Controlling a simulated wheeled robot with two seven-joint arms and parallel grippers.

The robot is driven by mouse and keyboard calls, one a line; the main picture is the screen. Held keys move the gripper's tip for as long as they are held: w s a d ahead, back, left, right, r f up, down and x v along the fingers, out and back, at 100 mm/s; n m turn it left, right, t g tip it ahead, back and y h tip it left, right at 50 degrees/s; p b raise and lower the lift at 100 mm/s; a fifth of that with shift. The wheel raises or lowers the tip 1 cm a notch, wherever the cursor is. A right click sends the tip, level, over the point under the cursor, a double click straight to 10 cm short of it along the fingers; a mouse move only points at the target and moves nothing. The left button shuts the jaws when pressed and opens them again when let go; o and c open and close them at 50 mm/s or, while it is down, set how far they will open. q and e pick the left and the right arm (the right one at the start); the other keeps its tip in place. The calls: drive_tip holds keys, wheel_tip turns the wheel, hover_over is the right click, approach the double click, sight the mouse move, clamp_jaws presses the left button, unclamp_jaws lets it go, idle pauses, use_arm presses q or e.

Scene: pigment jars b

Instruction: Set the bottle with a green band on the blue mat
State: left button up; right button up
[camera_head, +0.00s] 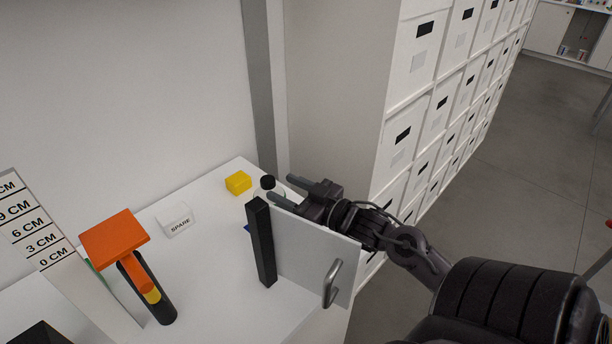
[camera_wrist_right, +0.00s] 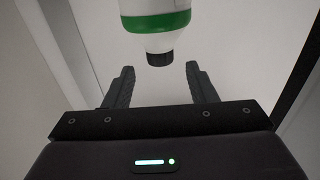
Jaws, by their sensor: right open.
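The bottle with a green band (camera_wrist_right: 157,20) is white with a black cap, ahead of my right gripper (camera_wrist_right: 160,84) in the right wrist view. The cap points towards the gap between the fingers, which are open and empty. In the head view a black cap (camera_head: 267,182), likely this bottle's, shows just beyond the fingertips of my right gripper (camera_head: 280,188); the body is mostly hidden. A small blue patch (camera_head: 247,228), perhaps the blue mat, peeks out left of a black post; the rest is hidden. My left gripper is not in view.
A white panel with a metal handle (camera_head: 331,284) and the black post (camera_head: 261,243) stand in front of my right gripper. A yellow block (camera_head: 238,183), a white SPARE block (camera_head: 175,220) and an orange-topped object (camera_head: 115,238) stand on the white table. Drawers (camera_head: 413,100) rise behind.

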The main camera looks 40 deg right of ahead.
drive_tip(key=v, duration=0.5)
drive_tip(key=shift+b, duration=0.3)
